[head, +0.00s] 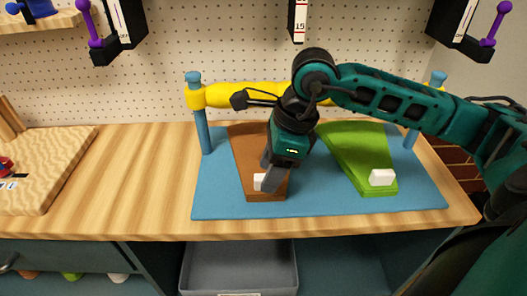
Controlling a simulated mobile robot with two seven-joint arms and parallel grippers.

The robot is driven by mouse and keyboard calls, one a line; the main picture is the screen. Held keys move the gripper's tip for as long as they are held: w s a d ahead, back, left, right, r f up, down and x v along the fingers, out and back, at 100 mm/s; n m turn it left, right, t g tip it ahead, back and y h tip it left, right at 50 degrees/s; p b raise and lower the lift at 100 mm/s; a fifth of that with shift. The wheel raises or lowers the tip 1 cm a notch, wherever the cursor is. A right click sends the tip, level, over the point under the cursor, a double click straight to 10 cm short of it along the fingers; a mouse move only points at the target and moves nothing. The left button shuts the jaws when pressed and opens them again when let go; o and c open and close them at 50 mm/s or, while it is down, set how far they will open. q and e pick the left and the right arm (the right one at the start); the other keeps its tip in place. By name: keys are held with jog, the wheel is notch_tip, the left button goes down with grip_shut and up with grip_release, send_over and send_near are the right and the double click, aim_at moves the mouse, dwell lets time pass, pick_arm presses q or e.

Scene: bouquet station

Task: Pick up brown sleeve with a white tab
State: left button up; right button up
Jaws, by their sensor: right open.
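The brown sleeve (249,150) lies on the blue mat (220,200), partly covered by my right gripper. Its white tab (259,182) shows near its front end, just left of the fingers. My right gripper (271,180) comes in from the right and points down over the sleeve's front part, close to the tab. It is open; whether a finger touches the sleeve cannot be told. A green sleeve (350,150) with a white tab (382,177) lies to the right on the same mat. My left gripper does not show.
A yellow bar (235,95) on blue posts (201,115) stands behind the sleeves. A wooden board (45,170) lies at the left of the table. A grey bin (240,270) sits below the front edge. The table between board and mat is clear.

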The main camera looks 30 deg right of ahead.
jog(key=shift+w+a+f, duration=0.1)
jog(key=shift+a+f, duration=0.1)
jog(key=shift+f, duration=0.5)
jog(key=shift+c, duration=0.5)
grip_shut()
